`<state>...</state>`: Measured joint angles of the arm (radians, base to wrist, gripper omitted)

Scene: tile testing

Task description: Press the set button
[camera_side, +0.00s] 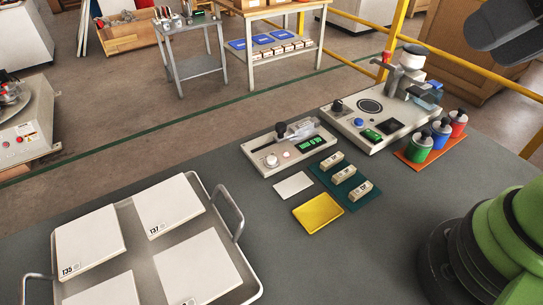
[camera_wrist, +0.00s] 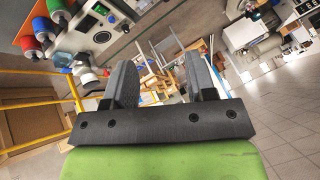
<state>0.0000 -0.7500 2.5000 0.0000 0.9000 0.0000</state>
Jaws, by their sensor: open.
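Two white bench instruments stand on the grey table in the side view; no label lets me tell which button is the set button. The smaller instrument (camera_side: 262,150) has a white knob, a small pinkish button (camera_side: 285,155) and a lit green display (camera_side: 311,143). The larger instrument (camera_side: 345,127) has a black knob, a blue button (camera_side: 359,121), a green panel and a dark round plate; part of it shows upper left in the wrist view (camera_wrist: 118,42). My gripper (camera_wrist: 160,62) is open and empty, apart from both instruments. A dark part of my arm shows top right in the side view.
Bottles (camera_side: 440,133) stand on an orange mat beside the larger instrument. A green mat (camera_side: 330,170) with small blocks, a white plate (camera_side: 293,184) and a yellow tray (camera_side: 318,211) lie in front. A metal tray (camera_side: 136,222) holds several white tiles. Yellow rails (camera_side: 468,62) stand behind.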

